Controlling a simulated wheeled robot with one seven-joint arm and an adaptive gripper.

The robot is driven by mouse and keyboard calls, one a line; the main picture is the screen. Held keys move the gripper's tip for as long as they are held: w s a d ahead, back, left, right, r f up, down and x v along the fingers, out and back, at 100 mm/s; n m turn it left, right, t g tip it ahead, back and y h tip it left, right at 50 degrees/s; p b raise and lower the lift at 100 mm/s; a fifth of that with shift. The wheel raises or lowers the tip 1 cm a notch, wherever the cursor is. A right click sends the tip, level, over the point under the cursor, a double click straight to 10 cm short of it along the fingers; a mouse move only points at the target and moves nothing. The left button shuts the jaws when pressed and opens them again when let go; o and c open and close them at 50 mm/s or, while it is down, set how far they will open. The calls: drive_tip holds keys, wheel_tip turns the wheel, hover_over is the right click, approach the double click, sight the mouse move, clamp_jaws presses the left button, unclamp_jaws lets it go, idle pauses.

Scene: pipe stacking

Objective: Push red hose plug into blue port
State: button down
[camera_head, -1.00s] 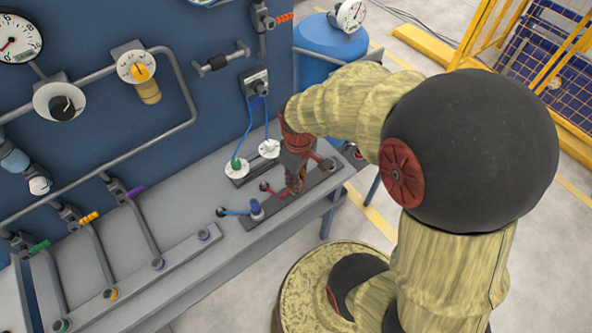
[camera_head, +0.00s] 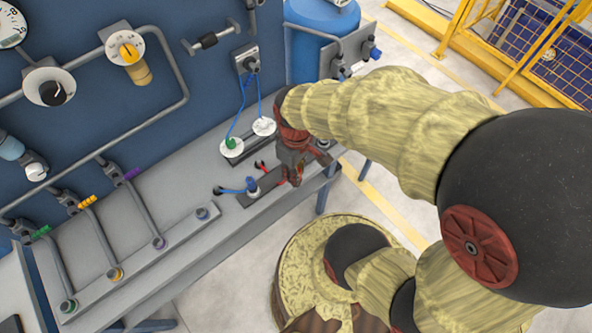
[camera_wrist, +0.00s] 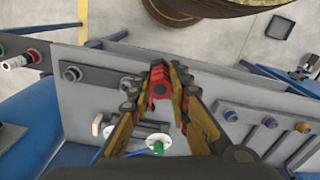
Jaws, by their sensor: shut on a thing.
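My gripper (camera_head: 292,180) is over the front part of the grey bench. In the wrist view my gripper (camera_wrist: 160,75) has its two fingers on either side of the red hose plug (camera_wrist: 160,88) and holds it. In the head view the plug is mostly hidden by the gripper. A blue plug with a blue hose (camera_head: 252,188) stands on the dark strip left of my gripper. A blue-ended fitting (camera_head: 374,51) shows on the grey panel at the right; I cannot tell whether it is the blue port.
Two white round discs (camera_head: 263,126), one with a green plug, sit behind my gripper. A manifold with coloured ports (camera_head: 159,242) lies at the left of the bench. A blue tank (camera_head: 318,35) stands beyond the bench's right end. The bench's middle is fairly clear.

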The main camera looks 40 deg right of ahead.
drive_tip(key=shift+r+p, duration=3.05)
drive_tip(key=shift+r, duration=0.9)
drive_tip(key=shift+f, duration=0.1)
